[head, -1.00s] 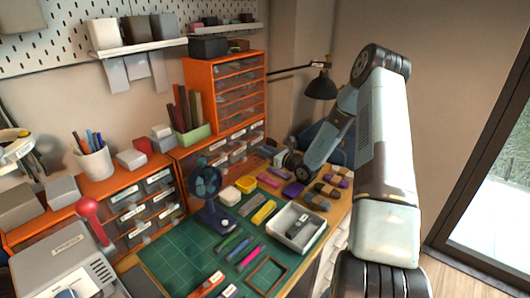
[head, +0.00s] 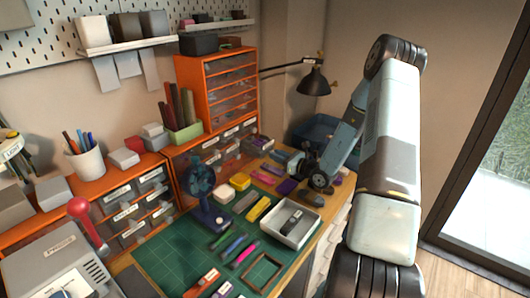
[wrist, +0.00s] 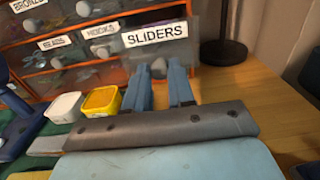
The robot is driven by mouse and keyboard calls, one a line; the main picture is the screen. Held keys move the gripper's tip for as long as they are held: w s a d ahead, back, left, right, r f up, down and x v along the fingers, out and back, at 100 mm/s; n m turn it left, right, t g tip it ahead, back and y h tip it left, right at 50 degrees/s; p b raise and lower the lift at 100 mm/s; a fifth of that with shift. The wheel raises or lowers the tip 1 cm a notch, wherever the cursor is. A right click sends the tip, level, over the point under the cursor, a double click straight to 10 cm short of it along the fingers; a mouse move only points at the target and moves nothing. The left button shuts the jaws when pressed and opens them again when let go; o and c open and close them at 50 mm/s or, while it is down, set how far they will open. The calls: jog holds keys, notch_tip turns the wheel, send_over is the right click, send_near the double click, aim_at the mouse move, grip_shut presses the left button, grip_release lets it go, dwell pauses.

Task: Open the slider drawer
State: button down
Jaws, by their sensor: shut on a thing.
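The slider drawer (wrist: 157,32), labelled SLIDERS, is at the right end of its row in the wrist view. Its front stands out from the orange cabinet, so it looks partly open. In the head view the drawer (head: 258,143) shows as a grey box jutting from the cabinet's right end. My gripper (wrist: 161,68) is at the lower part of the drawer front, its two blue fingers pointing at it. My gripper (head: 302,160) also shows in the head view.
White (wrist: 64,107) and yellow (wrist: 102,101) tubs stand left of my gripper. A dark lamp base (wrist: 223,48) stands right of the drawer. Bare wood lies to the right.

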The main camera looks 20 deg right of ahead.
jog(key=shift+v, duration=0.9)
jog(key=c, duration=1)
grip_release()
jog(key=shift+s, duration=0.1)
jog(key=v, duration=1.3)
jog(key=shift+s+d, duration=0.2)
